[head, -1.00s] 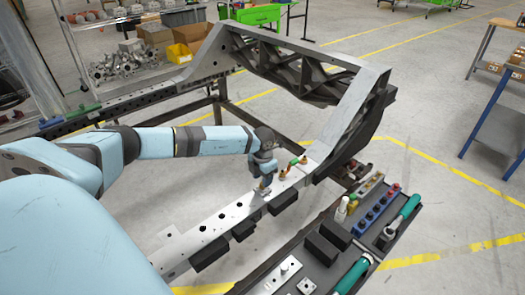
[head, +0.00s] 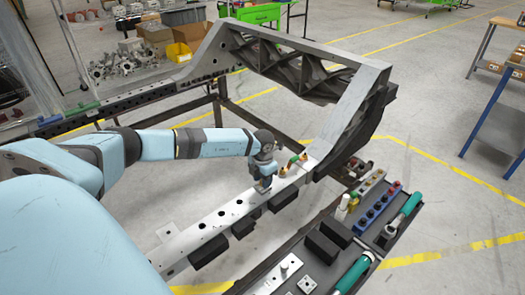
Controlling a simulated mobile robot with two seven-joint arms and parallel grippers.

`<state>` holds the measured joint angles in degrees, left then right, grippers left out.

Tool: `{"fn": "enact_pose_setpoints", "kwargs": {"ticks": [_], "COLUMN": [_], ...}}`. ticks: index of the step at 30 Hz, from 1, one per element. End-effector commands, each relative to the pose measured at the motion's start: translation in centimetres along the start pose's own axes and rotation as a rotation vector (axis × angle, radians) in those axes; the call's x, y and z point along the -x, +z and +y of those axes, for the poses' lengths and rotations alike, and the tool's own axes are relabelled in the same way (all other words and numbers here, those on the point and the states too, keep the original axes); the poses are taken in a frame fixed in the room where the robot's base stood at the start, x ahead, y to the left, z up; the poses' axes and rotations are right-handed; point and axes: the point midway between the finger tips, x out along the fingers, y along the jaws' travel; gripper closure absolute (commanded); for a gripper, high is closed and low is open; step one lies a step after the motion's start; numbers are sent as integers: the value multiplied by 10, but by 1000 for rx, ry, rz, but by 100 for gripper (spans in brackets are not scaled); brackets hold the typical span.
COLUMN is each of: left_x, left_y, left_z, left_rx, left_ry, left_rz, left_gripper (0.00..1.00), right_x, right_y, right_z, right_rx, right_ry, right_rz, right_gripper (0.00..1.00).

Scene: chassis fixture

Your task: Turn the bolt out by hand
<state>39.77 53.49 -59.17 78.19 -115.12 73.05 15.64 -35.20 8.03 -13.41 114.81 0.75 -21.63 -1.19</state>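My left gripper (head: 263,187) points down at the top face of the near chassis rail (head: 225,214). Its fingertips are close to the rail, and the bolt between or under them is too small and hidden to make out. I cannot tell whether the fingers are shut on it. Small brass-coloured fittings (head: 283,171) with a green piece (head: 294,160) stand on the rail just to the right of the gripper. My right gripper does not show.
A dark tool tray (head: 325,262) lies along the near side of the rail. It carries black blocks (head: 322,247), green-handled tools (head: 355,272) and a blue socket holder (head: 377,210). The raised chassis frame (head: 345,125) stands beyond the gripper. Open floor lies left of the rail.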

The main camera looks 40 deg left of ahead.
Motion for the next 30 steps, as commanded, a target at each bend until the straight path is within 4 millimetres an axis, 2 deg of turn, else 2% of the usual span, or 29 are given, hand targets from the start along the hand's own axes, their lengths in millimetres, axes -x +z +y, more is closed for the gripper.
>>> {"fn": "enact_pose_setpoints", "kwargs": {"ticks": [1, 4, 5, 8, 12, 14, 16, 24, 30], "left_x": [-2, -2, -2, -2, -2, 3, -2, 0, 3], "left_y": [0, 0, 0, 0, 0, -1, -1, 0, 0], "left_z": [0, 0, 0, 0, 0, -1, 0, 0, 0], "left_rx": [0, 0, 0, 0, 0, 113, 135, 269, 281], "left_ry": [0, 0, 0, 0, 0, -1, -1, 0, 0], "left_rz": [0, 0, 0, -1, 0, 2, 1, 0, -1], "left_gripper": [74, 97, 100, 100, 100, 100, 100, 100, 100], "right_x": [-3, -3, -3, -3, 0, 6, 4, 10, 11], "right_y": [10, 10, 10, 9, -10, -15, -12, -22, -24], "right_z": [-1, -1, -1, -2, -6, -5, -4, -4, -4], "right_rx": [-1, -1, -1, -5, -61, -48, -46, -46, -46], "right_ry": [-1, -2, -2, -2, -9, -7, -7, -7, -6], "right_rz": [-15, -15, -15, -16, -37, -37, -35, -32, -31], "right_gripper": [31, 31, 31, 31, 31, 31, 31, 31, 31]}}
